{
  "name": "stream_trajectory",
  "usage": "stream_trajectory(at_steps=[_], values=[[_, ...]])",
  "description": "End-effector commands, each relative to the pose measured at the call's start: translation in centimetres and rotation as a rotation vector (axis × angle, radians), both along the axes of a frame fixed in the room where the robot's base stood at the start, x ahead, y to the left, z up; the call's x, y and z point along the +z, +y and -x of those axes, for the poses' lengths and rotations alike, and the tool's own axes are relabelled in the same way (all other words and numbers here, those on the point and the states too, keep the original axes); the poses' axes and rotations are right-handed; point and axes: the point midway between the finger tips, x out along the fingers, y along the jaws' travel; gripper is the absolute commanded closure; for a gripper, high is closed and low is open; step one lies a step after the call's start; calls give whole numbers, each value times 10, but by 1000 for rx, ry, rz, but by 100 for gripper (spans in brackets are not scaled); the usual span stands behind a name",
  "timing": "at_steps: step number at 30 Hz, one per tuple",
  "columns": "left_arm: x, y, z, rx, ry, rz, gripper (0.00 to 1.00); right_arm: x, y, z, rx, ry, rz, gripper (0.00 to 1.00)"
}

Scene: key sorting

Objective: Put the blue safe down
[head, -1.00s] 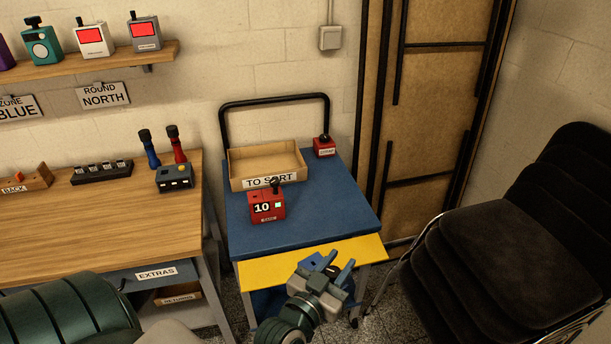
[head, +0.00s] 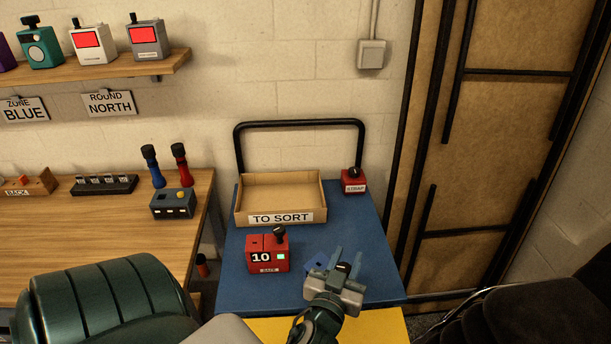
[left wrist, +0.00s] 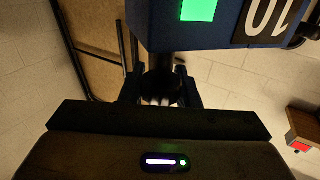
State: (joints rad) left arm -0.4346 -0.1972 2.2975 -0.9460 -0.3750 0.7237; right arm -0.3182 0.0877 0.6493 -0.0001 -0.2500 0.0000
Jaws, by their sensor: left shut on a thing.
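The blue safe (head: 316,264) is mostly hidden behind my left gripper (head: 346,262) in the head view, over the blue cart top. In the left wrist view the safe (left wrist: 222,28) shows a green screen and the number 10. The left gripper (left wrist: 160,92) is shut on the black knob of the safe. I cannot tell whether the safe touches the cart top. The red safe (head: 268,254), also marked 10, stands on the cart just to the left. My right gripper is not in view.
The TO SORT tray (head: 282,216) lies empty at the back of the blue cart (head: 355,225). A red STRAP box (head: 354,182) stands at its back right. A wooden bench (head: 110,215) with two torches is at left. Black stacked chairs (head: 545,310) stand at right.

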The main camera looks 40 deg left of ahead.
Motion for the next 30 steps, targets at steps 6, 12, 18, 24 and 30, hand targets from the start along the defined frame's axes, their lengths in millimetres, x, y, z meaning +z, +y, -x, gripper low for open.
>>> stream_trajectory(at_steps=[6, 12, 18, 24, 30], values=[[5, 15, -11, 57, -3, -3, 100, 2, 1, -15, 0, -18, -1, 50], [3, 30, -60, 57, -3, -5, 100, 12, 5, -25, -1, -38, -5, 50], [-3, 46, -109, 59, -2, -3, 100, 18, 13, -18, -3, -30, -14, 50], [-8, 55, -137, 58, -1, -1, 100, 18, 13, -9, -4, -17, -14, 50], [-9, 59, -150, 58, 0, -2, 100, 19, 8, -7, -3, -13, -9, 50]])
